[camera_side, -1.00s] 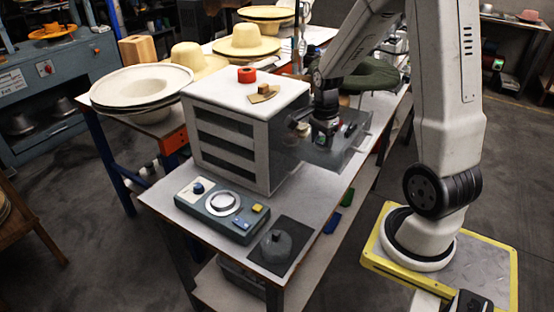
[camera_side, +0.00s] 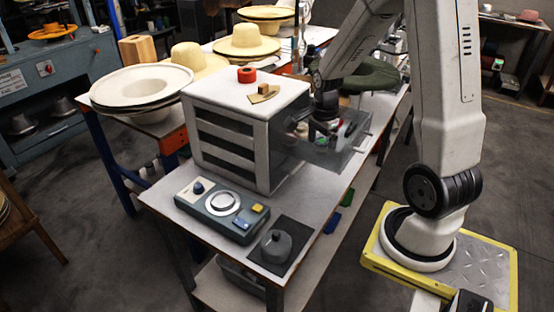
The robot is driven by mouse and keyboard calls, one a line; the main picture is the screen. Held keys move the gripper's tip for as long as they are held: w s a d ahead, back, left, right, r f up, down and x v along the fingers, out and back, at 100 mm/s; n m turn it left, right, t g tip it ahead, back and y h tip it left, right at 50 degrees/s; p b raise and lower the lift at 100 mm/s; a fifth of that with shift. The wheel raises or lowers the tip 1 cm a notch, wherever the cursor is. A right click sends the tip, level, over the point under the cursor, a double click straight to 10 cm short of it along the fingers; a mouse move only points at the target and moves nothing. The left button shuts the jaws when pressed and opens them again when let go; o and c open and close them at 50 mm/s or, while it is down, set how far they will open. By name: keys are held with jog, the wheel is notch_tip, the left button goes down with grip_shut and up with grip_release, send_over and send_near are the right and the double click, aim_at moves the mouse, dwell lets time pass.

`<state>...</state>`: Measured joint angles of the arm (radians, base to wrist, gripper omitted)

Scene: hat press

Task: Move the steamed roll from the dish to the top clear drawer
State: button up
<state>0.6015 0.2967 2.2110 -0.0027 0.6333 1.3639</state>
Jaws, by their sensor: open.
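The top clear drawer (camera_side: 345,153) stands pulled out from the right side of the white cabinet (camera_side: 232,143). My gripper (camera_side: 321,138) is open and points down at the clear drawer; whether its fingertips are inside the drawer or just above it I cannot tell. Small pale and dark shapes show through the clear walls beside the gripper, too blurred to name. I cannot make out the steamed roll or the dish for certain; my arm and the drawer hide part of that area.
A red ring (camera_side: 247,75) and a small wooden piece (camera_side: 264,94) lie on the cabinet. A control box (camera_side: 210,225) and a grey lidded pot (camera_side: 276,246) stand in front. A dark green hat (camera_side: 373,76) lies behind the drawer. Straw hats (camera_side: 246,41) stand at the back.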

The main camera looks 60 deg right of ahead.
aim_at(318, 143)
notch_tip(318, 143, up, 12)
jog(key=shift+r, duration=0.15)
dwell(0.6)
dwell(0.5)
jog(key=a+f+n+t, duration=0.1)
jog(key=a+f+n, duration=0.4)
jog(key=a+n, duration=0.4)
jog(key=a+f+n+t, duration=0.1)
jog(key=a+f+n, duration=0.4)
jog(key=a+n, duration=0.5)
jog(key=n, duration=0.3)
jog(key=shift+s+a+f+n+t, duration=0.2)
jog(key=shift+a+f+n+t, duration=0.1)
jog(key=shift+f, duration=0.1)
